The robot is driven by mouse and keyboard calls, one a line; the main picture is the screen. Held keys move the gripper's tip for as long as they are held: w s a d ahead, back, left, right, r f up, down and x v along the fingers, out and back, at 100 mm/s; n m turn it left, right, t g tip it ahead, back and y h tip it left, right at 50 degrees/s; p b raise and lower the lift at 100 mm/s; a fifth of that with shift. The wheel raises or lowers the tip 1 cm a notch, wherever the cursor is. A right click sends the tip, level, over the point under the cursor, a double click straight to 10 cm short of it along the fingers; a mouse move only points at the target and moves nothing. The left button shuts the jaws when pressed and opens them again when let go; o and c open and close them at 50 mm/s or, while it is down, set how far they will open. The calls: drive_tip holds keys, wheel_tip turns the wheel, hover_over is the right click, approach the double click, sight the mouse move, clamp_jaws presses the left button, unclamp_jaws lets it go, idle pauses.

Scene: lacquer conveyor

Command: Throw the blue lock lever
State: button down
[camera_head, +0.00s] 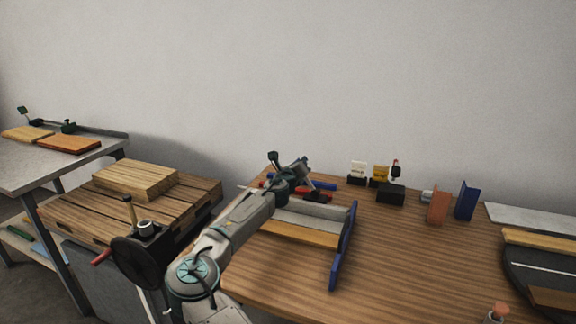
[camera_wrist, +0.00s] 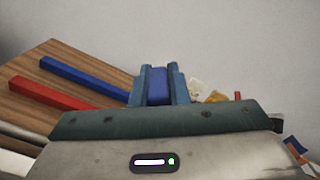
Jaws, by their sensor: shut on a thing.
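My gripper (camera_head: 300,165) is over the back left of the wooden table, its fingers partly hidden by the wrist. In the wrist view the two fingers of my gripper (camera_wrist: 158,84) are shut on a blue upright piece, which looks like the blue lock lever (camera_wrist: 159,90). Only its end between the fingers shows; its base is hidden. In the wrist view a blue bar (camera_wrist: 86,78) and a red bar (camera_wrist: 62,95) lie on the table to the left, apart from the fingers.
A grey and orange trough with a blue side plate (camera_head: 342,250) stands under my arm. Small black and yellow fixtures (camera_head: 380,175) stand at the table's back; orange (camera_head: 437,206) and blue (camera_head: 466,201) uprights stand to the right. The table's middle (camera_head: 400,265) is clear.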

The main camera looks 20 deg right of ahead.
idle(0.4)
drive_tip(key=c, duration=1.4)
unclamp_jaws()
drive_tip(key=shift+w+f, duration=0.1)
drive_tip(key=shift+a, duration=0.1)
drive_tip(key=b+v, duration=0.1)
drive_tip(key=v, duration=1.3)
drive_tip(key=shift+w, duration=0.1)
